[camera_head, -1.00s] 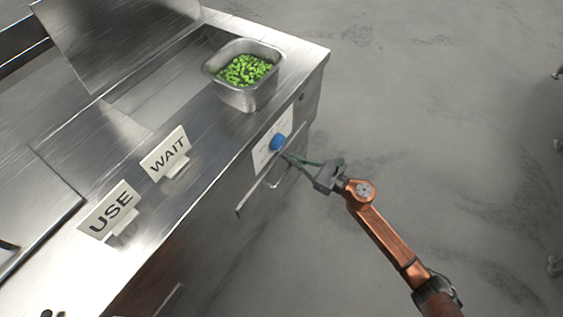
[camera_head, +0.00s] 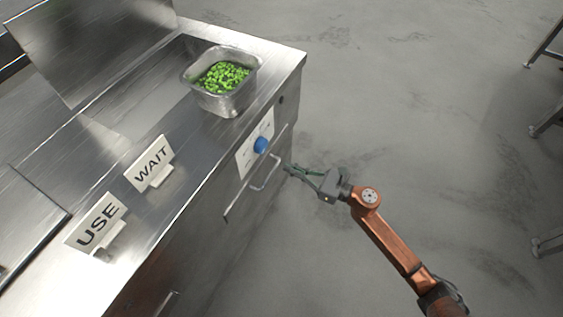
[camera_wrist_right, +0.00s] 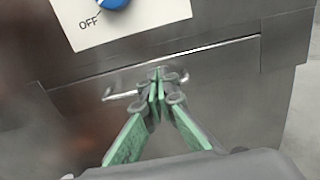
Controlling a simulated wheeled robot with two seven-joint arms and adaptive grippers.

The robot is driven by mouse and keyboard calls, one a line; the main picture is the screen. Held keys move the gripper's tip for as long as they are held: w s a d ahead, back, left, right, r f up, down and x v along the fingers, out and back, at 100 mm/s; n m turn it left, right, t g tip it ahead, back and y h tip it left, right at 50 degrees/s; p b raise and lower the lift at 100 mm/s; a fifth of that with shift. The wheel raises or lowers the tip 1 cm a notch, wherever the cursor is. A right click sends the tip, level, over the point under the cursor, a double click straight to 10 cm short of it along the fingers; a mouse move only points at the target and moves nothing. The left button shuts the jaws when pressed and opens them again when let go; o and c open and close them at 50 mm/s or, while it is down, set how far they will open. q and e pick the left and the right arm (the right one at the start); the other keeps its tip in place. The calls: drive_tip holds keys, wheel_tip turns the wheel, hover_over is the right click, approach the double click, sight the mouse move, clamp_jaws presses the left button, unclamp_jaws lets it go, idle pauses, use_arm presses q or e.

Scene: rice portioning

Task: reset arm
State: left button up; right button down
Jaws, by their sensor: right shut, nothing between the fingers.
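My right gripper (camera_head: 290,168) is shut and empty. It is in front of the steel counter's front face, apart from the blue knob (camera_head: 260,145) and to the right of the drawer handle (camera_head: 266,174) in the head view. In the right wrist view the shut green fingertips (camera_wrist_right: 157,88) overlap the handle (camera_wrist_right: 122,96) in the picture. The blue knob (camera_wrist_right: 112,3) is partly cut off at the top there, beside an "OFF" mark on a white plate. My left gripper is not in view.
On the steel counter (camera_head: 190,150) stand a metal pan (camera_head: 228,101) of green pieces, a "WAIT" sign (camera_head: 150,163) and a "USE" sign (camera_head: 97,222). Open grey floor (camera_head: 420,120) lies to the right. Table legs (camera_head: 545,120) show at the right edge.

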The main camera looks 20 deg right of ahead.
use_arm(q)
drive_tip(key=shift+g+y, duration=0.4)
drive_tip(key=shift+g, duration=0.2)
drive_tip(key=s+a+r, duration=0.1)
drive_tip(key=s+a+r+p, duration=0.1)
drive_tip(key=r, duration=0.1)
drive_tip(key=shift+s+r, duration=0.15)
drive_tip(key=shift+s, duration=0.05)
use_arm(e)
drive_tip(key=v, duration=0.7)
drive_tip(key=shift+d, duration=0.2)
